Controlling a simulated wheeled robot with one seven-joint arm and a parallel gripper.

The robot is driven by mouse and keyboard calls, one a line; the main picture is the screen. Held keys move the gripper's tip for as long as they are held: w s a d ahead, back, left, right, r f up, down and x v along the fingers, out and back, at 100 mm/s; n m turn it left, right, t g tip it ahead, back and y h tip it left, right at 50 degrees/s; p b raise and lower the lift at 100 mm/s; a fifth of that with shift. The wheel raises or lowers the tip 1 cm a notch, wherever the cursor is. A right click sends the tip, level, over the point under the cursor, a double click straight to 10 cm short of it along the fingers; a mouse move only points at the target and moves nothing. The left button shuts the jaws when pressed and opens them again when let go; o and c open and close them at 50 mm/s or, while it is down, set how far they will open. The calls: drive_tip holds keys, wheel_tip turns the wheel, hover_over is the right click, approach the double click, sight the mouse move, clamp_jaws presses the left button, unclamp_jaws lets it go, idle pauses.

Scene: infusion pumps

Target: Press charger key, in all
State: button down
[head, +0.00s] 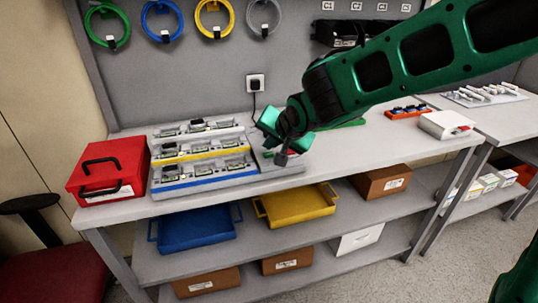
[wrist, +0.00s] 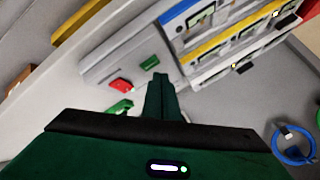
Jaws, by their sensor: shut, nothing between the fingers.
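A rack of infusion pumps (head: 203,163) stands on the bench, with several pumps in rows over yellow and blue strips. It also shows in the wrist view (wrist: 236,42). A grey panel (head: 291,170), seemingly the charger, adjoins its right side and shows in the wrist view (wrist: 112,62). On or beside it are a green key-like piece (wrist: 149,62), a red one (wrist: 121,86) and another green piece (wrist: 120,106). My gripper (head: 283,158) is over this panel. Its fingertips (wrist: 161,79) are together and empty, close to the green piece; contact cannot be told.
A red toolbox (head: 108,172) stands left of the rack. A wall socket (head: 255,83) with a cord is behind the panel. Coloured cable coils hang on the back board. A white box (head: 446,124) is at the right. Blue and yellow trays (head: 299,207) are on the shelf below.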

drive_tip(key=shift+r, duration=0.1)
drive_tip(key=shift+r, duration=2.4)
drive_tip(key=s+d+f+g+h, duration=0.1)
drive_tip(key=s+d, duration=0.2)
drive_tip(key=d, duration=0.6)
drive_tip(key=s+d+f+m+g+h, duration=0.1)
drive_tip(key=s+d+h, duration=0.15)
drive_tip(key=d, duration=0.65)
drive_tip(key=s+d+f+g+h, duration=0.15)
drive_tip(key=s+d, duration=0.25)
drive_tip(key=d, duration=0.5)
drive_tip(key=s+d+f+g, duration=0.1)
drive_tip(key=s+d, duration=0.3)
drive_tip(key=s, duration=0.4)
drive_tip(key=s+d+f+g+y, duration=0.1)
drive_tip(key=s+d, duration=0.3)
drive_tip(key=s, duration=0.5)
drive_tip(key=s+d+f+g, duration=0.2)
drive_tip(key=s+d+g, duration=0.1)
drive_tip(key=s, duration=0.5)
drive_tip(key=shift+s+d+f+m+y, duration=0.25)
drive_tip(key=shift+d+m+y, duration=0.15)
drive_tip(key=shift+d, duration=0.3)
